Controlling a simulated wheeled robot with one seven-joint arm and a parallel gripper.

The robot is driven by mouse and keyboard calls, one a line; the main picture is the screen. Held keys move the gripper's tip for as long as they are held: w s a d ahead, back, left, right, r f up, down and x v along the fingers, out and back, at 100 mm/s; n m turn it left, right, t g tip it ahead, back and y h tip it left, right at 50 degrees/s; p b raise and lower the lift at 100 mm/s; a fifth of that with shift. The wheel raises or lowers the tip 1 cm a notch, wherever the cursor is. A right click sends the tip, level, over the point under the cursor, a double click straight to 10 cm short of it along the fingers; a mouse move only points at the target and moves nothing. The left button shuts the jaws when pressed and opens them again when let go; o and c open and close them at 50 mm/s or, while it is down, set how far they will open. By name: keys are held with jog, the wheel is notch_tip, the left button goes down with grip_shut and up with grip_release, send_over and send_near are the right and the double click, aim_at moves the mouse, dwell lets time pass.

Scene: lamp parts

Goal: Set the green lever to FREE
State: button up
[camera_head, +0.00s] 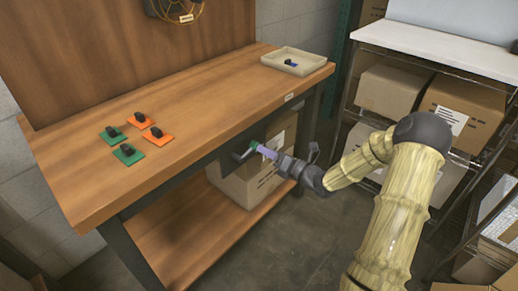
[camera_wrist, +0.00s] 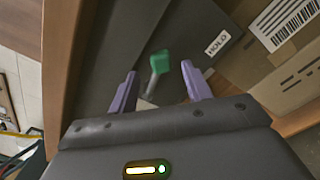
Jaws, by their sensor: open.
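The green lever (camera_wrist: 160,62) has a green knob on a grey shaft and is mounted on a dark panel (camera_wrist: 105,45) beneath the bench top. A HOLD label (camera_wrist: 217,42) is on the panel to the right of the lever in the wrist view. No FREE label shows. In the head view the lever (camera_head: 252,145) is small, below the bench's front edge. My gripper (camera_head: 264,151) is open, with purple fingers pointing at the lever. In the wrist view the lever shows between the fingertips of my gripper (camera_wrist: 158,69); I cannot tell whether they touch it.
The wooden bench (camera_head: 205,100) overhangs the lever. Green and orange plates (camera_head: 158,135) with black parts lie on it, and a beige tray (camera_head: 292,64) stands at its right end. Cardboard boxes (camera_head: 250,185) sit on the lower shelf behind the lever. A rack with boxes stands right.

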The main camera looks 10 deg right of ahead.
aim_at(248, 152)
jog(key=shift+b+x, duration=0.3)
jog(key=shift+x, duration=2.05)
grip_shut()
